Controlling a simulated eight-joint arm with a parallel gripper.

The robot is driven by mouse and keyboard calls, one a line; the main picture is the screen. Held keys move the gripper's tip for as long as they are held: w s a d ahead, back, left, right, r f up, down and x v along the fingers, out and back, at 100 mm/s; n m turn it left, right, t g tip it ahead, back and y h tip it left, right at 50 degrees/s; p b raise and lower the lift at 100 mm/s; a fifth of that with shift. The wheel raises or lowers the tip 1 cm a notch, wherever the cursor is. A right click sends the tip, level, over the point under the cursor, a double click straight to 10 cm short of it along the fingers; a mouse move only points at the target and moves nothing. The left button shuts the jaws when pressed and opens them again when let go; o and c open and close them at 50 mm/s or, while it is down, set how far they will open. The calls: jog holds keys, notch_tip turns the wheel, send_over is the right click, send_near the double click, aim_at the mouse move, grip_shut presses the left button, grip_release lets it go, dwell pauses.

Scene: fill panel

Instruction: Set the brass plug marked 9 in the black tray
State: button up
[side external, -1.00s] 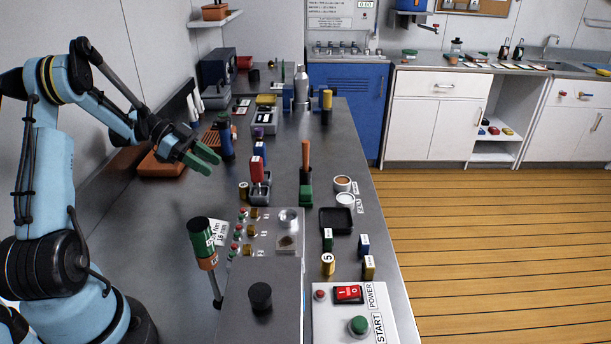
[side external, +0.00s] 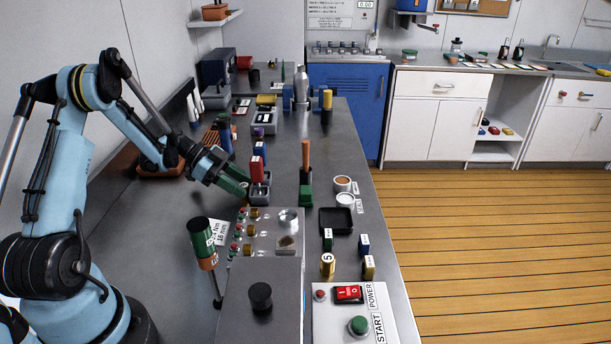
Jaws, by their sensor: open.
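The black tray (side external: 336,220) lies empty on the bench, right of the grey panel. My gripper (side external: 243,186) has green fingers and is low over the bench, left of the grey holder with the red block. It covers the spot where a small brass plug stood, so that plug is mostly hidden and I cannot read its mark. A brass plug marked 5 (side external: 327,265) stands in front of the tray. Another brass piece (side external: 369,267) stands right of it; its mark is too small to read. I cannot make out a 9 on any plug.
A green block (side external: 328,240) and a blue block (side external: 363,246) stand just in front of the tray. A green-based orange handle (side external: 306,180) rises behind it. Two round cups (side external: 344,192) sit behind the tray. A green-and-orange torque tool (side external: 205,243) stands left of the panel.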

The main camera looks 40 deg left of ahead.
jog(key=shift+c, duration=0.2)
grip_shut()
jog(key=shift+r, duration=0.1)
